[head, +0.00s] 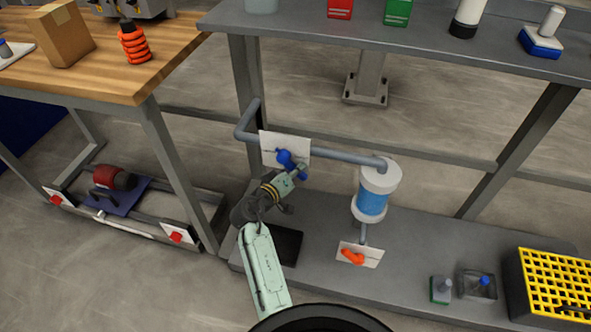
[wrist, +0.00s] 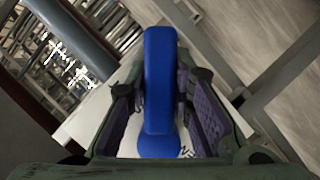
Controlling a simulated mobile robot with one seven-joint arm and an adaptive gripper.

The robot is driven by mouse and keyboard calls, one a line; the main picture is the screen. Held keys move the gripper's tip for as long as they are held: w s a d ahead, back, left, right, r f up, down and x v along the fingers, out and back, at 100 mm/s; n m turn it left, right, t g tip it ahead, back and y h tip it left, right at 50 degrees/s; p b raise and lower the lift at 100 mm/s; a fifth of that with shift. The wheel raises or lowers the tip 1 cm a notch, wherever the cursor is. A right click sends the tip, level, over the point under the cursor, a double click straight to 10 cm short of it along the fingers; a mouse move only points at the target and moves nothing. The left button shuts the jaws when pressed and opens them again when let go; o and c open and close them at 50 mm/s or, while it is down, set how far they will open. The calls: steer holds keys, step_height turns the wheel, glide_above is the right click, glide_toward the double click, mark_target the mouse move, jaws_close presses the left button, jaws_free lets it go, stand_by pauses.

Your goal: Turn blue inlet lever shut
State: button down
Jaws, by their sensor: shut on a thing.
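The blue inlet lever (head: 285,157) sits in front of a white plate (head: 296,143) on the grey pipe, left of the filter housing. In the wrist view the blue lever (wrist: 159,90) stands upright in the picture, between the purple finger pads. In the wrist view my gripper (wrist: 160,115) is shut on the lever. Part of the plate and the valve body is hidden behind my gripper and the lever.
The filter housing (head: 372,200) stands right of the lever, with an orange lever (head: 352,257) below it. The grey pipe (head: 335,154) runs across above my gripper. The grey bench top (head: 420,45) overhangs behind.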

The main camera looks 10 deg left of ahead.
steer(key=c, duration=1.4)
jaws_free()
steer(key=v, duration=1.2)
